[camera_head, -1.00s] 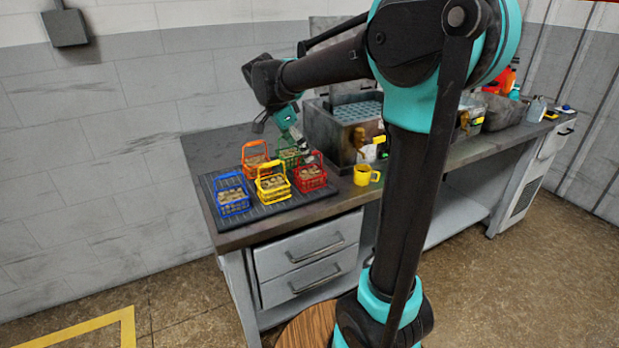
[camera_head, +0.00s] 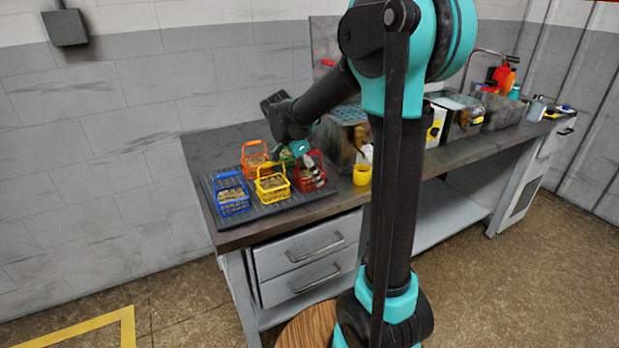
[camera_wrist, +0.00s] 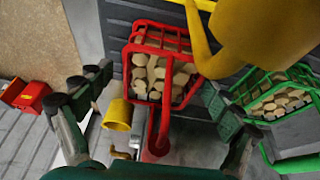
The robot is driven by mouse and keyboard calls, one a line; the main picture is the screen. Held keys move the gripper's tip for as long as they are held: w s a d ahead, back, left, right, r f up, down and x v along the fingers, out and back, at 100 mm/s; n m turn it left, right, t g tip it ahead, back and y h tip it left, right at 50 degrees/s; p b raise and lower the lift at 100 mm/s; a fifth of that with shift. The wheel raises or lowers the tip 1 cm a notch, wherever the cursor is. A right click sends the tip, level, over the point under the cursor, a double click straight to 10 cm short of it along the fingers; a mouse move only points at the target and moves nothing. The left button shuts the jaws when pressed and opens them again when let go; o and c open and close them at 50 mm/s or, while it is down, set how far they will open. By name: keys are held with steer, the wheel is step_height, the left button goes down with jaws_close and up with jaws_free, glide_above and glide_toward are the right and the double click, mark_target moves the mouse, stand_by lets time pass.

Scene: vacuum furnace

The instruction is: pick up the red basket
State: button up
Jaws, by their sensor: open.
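The red basket (camera_head: 306,186) stands upright on the dark ribbed mat (camera_head: 284,209), at the right of the basket group. In the wrist view the red basket (camera_wrist: 128,62) holds several tan pieces, and its handle rises toward the camera. My gripper (camera_head: 316,172) is low over this basket, pointing down. In the wrist view my gripper (camera_wrist: 155,100) is open, with one finger on each side of the red handle. I cannot tell whether either finger touches it. The arm and fingers partly hide the basket in the head view.
The yellow basket (camera_head: 272,190), blue basket (camera_head: 232,203), orange basket (camera_head: 254,160) and green basket (camera_wrist: 280,98) stand close by. A yellow mug (camera_head: 362,175) is just right of the mat. A grey tank (camera_head: 343,138) stands behind. A large yellow shape fills the wrist view's upper right.

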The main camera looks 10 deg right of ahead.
steer(key=c, duration=1.7)
steer(key=shift+r, duration=0.15)
